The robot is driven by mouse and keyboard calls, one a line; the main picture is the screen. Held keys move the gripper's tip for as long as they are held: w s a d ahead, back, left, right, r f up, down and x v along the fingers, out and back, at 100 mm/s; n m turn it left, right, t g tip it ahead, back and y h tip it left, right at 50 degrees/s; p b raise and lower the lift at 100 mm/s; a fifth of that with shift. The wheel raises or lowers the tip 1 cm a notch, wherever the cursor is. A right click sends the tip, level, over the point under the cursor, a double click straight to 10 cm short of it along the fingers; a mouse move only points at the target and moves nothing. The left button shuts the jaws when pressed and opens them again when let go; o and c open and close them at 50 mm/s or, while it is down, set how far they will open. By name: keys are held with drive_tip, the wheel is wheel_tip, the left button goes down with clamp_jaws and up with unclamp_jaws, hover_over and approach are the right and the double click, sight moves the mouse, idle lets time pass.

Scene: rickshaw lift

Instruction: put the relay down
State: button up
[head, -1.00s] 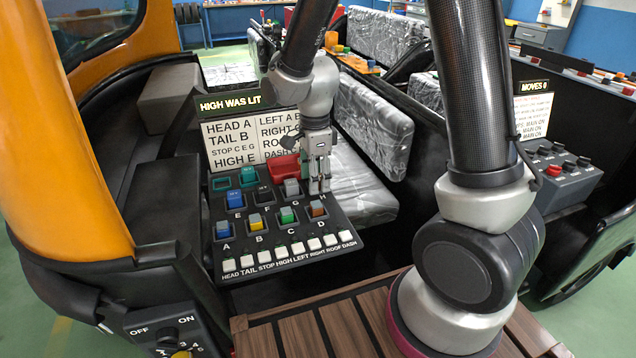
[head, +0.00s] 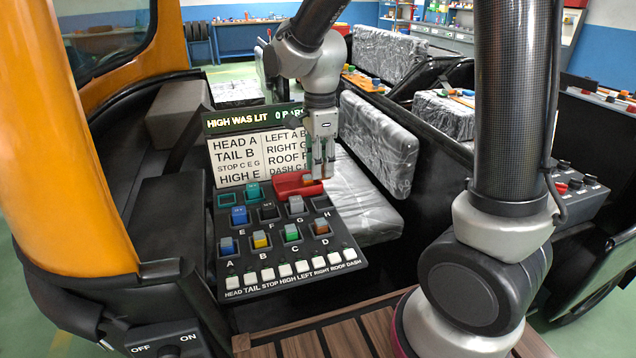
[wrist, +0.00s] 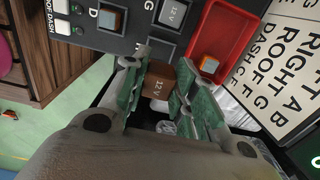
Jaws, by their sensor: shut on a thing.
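My gripper (head: 322,174) is shut on a brown relay marked 12V (wrist: 158,80), which sits between the finger pads in the wrist view. In the head view the fingertips are above the far right of the sloped panel, beside the red tray (head: 285,189), with socket H (head: 321,203) below them. The held relay is hard to make out there. Socket H looks empty.
Relays sit at A (head: 228,246), B (head: 261,239), C (head: 291,232), D (head: 321,227), E (head: 239,215) and G (head: 296,204). White buttons (head: 285,270) line the near edge. A lettered board (head: 238,160) stands behind, under a display reading "HIGH WAS LIT".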

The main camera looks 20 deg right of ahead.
sight(290, 176)
drive_tip(key=shift+a+r, duration=0.1)
drive_tip(key=shift+r, duration=0.1)
drive_tip(key=w+a+r+n, duration=0.1)
drive_tip(key=w+a+n, duration=0.25)
drive_tip(key=n, duration=1.45)
drive_tip(key=w+a+n, duration=0.2)
drive_tip(key=w+n, duration=0.3)
drive_tip(key=n, duration=1.3)
wheel_tip(290, 176, down, 9)
drive_tip(key=shift+w+d+f, duration=0.15)
drive_tip(key=shift+f, duration=0.1)
